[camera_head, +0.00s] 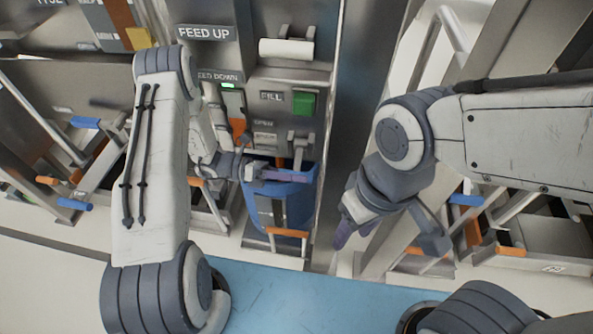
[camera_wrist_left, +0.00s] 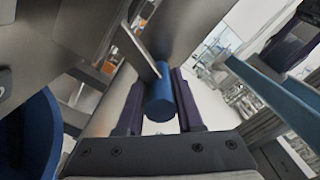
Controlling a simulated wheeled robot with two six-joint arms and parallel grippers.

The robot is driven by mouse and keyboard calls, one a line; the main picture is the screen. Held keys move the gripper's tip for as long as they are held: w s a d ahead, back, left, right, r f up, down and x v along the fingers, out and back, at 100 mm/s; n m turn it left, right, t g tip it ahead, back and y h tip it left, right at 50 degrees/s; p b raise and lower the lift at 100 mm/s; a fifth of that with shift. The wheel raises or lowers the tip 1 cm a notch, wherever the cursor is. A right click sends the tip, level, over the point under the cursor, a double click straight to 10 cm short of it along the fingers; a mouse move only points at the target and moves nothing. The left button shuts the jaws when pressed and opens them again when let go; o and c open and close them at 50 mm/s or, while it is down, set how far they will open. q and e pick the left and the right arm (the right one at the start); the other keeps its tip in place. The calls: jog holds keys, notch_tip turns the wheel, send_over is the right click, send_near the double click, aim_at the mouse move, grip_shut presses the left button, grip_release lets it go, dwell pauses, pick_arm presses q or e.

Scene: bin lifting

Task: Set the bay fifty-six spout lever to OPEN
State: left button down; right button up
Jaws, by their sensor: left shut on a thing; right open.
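The spout lever shows in the left wrist view as a flat metal bar ending in a blue cylindrical grip (camera_wrist_left: 159,98). The grip lies between the two dark purple fingers of my left gripper (camera_wrist_left: 157,108), which is shut on it. In the head view, my left gripper (camera_head: 284,175) is at the panel's lower part, just over a blue bin (camera_head: 268,212), below a small OPEN plate (camera_head: 263,123). The gripper hides the grip there. The plate below OPEN is too small to read, and no bay number is legible. My right gripper (camera_head: 352,233) is open and empty, right of the panel.
Above are FEED UP and FEED DOWN labels, a white roller handle (camera_head: 287,49) and a green button (camera_head: 304,103) beside FILL. Similar bays with blue and orange handles stand on both sides. Blue floor (camera_head: 320,300) is open in front.

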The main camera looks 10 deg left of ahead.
aim_at(296, 168)
pick_arm(q)
jog(key=r+n+p, duration=0.2)
jog(key=p, duration=0.1)
jog(key=shift+s+r, duration=0.25)
jog(key=shift+r+n+p, duration=0.6)
jog(key=shift+n+p, duration=0.4)
jog(key=shift+w+r+p, duration=0.1)
jog(key=shift+r+p, duration=0.2)
jog(key=shift+p, duration=0.15)
jog(key=shift+w, duration=0.1)
jog(key=c, duration=0.6)
grip_release()
jog(key=shift+o, duration=0.2)
jog(key=a, duration=1)
jog(key=shift+a, duration=0.25)
